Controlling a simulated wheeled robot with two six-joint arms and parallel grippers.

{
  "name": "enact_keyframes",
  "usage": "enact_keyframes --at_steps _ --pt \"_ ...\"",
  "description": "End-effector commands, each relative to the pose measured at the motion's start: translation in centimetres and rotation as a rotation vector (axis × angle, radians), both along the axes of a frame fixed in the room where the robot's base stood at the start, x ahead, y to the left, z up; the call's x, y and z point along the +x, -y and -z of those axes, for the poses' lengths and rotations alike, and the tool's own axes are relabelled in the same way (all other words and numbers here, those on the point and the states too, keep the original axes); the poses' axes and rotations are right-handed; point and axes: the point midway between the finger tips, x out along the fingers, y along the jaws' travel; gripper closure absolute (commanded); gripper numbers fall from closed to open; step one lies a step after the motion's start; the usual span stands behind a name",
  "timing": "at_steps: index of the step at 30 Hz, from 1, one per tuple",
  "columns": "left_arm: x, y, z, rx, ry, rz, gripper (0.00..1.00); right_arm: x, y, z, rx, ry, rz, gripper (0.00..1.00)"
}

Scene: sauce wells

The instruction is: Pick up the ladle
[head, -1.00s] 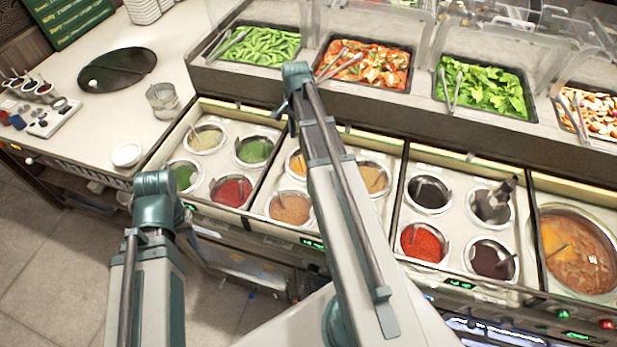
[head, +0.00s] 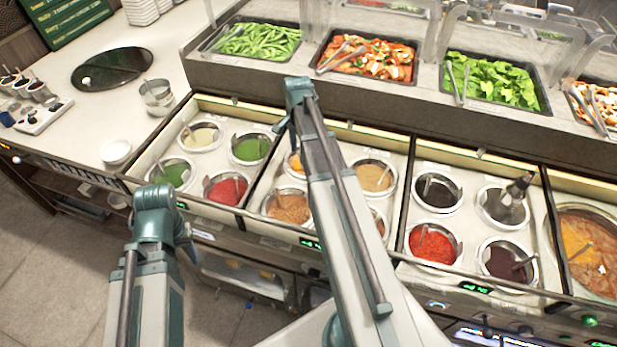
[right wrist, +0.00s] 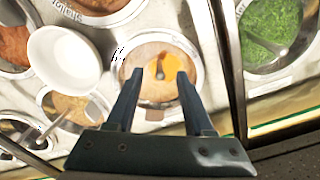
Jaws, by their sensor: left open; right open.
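In the right wrist view, a ladle (right wrist: 160,74) stands in a round metal well (right wrist: 158,92) of tan and orange sauce. Only its dark, narrow handle shows clearly; its lower end is in the sauce. My right gripper (right wrist: 160,76) is open above this well, with the handle between its fingertips in the picture. I cannot tell whether the fingers touch it. In the head view, the same orange well (head: 294,164) is partly hidden behind my right arm, and the right gripper is hidden.
A white bowl (right wrist: 72,58) is left of the fingers in the right wrist view. A well of green sauce (right wrist: 270,30) lies right, beyond a divider. In the head view, several sauce wells with ladles line the counter, below food trays. A small white bowl (head: 116,151) stands left.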

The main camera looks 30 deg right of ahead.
Motion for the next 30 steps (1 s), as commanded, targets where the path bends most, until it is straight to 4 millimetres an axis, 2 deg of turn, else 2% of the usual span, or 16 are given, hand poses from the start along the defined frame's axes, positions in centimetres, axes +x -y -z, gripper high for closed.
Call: enact_keyframes --at_steps 1,6,15,17,24,30 --pt "0.0 0.0 1.3 0.000 0.000 0.000 0.50 0.0 0.1 1.4 0.000 0.000 0.000 0.47" --pt "0.0 0.0 3.2 0.000 0.000 0.000 0.50 0.0 0.2 3.2 0.000 0.000 0.000 0.47" --pt "0.0 0.0 3.3 0.000 0.000 0.000 0.50 0.0 0.1 3.2 0.000 0.000 0.000 0.47" --pt "0.0 0.0 3.3 0.000 0.000 0.000 0.50 0.0 0.1 3.2 0.000 0.000 0.000 0.56" --pt "0.0 0.0 3.3 0.000 0.000 0.000 0.50 0.0 0.1 3.2 0.000 0.000 0.000 0.99" --pt "0.0 0.0 3.3 0.000 0.000 0.000 0.50 0.0 0.1 3.2 0.000 0.000 0.000 1.00"
